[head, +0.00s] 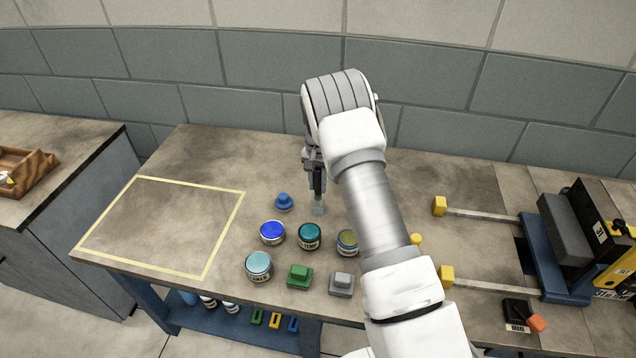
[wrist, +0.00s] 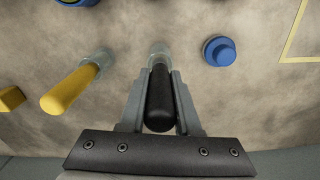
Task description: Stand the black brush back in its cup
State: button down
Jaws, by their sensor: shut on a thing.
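The black brush (wrist: 159,100) stands roughly upright between the two fingers of my gripper (wrist: 158,88). My gripper is shut on its black handle. In the head view my gripper (head: 318,180) points down over the bench behind the jars. A small clear cup (wrist: 158,50) shows at the brush's lower end in the wrist view, and a pale grey piece shows below the fingers in the head view. I cannot tell whether the brush is inside the cup or just above it.
In the wrist view, a yellow-handled brush (wrist: 72,87) in a clear cup is left and a blue knob (wrist: 219,51) right. Several jars, including a teal one (head: 309,237), stand in front. A taped rectangle (head: 160,225) at left is empty. A clamp rig (head: 560,250) is at right.

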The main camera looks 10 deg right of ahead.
jog(key=c, duration=0.5)
grip_release()
jog(key=shift+c, duration=0.2)
jog(key=shift+r, duration=0.1)
notch_tip(320, 180, up, 17)
jog(key=shift+r, duration=0.1)
dwell(0.3)
